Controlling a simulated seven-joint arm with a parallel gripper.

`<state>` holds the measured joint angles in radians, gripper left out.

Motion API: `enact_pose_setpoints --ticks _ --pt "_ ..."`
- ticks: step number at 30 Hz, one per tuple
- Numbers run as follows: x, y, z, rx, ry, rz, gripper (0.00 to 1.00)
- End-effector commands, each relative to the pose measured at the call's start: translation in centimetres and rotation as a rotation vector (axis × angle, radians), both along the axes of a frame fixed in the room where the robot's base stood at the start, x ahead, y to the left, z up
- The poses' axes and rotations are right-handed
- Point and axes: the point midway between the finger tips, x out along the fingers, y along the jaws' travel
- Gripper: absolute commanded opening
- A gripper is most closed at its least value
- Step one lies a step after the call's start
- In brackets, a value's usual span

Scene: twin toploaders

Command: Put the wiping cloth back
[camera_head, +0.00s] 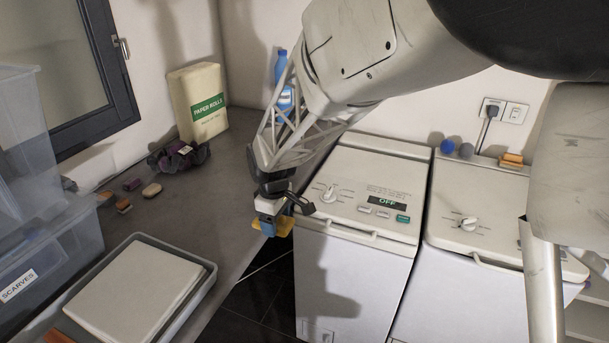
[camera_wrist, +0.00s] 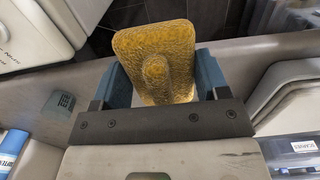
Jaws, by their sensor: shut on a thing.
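The wiping cloth (camera_head: 285,224) is mustard yellow. My gripper (camera_head: 270,222) is shut on it and holds it in the air, near the grey worktop's right edge and left of the first toploader. In the wrist view the cloth (camera_wrist: 155,65) is a rough-textured, rounded slab with a raised knob in the middle, between the two blue fingers of my gripper (camera_wrist: 163,84). The dark floor and the worktop edge lie behind it. Part of the cloth is hidden by the fingers in the head view.
The grey worktop (camera_head: 205,200) holds a grey tray (camera_head: 205,287) with a pale slab, a clear scarves bin (camera_head: 70,240), small blocks, a dark bundle (camera_head: 180,157) and a paper rolls pack (camera_head: 200,103). Two toploaders (camera_head: 350,190) (camera_head: 480,205) stand right. A blue bottle (camera_head: 281,66) stands behind my arm.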

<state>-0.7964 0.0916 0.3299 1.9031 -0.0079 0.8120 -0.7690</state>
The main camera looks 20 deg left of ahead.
Motion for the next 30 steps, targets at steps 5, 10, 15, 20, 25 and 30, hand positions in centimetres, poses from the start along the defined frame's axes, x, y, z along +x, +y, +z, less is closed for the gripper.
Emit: enact_pose_setpoints --ticks 5,10,15,20,25,30 --pt "1.5 1.4 -0.2 0.000 0.000 0.000 0.42" --pt "3.1 3.0 -0.5 -0.001 0.001 0.000 0.42" --pt "4.6 4.5 -0.7 0.000 0.000 0.000 0.42" --pt "6.1 6.0 -0.9 0.000 0.000 0.000 0.42" --pt "7.6 7.5 -1.0 0.000 0.000 0.000 0.42" --pt "9.1 8.9 -1.2 0.000 0.000 0.000 0.42"
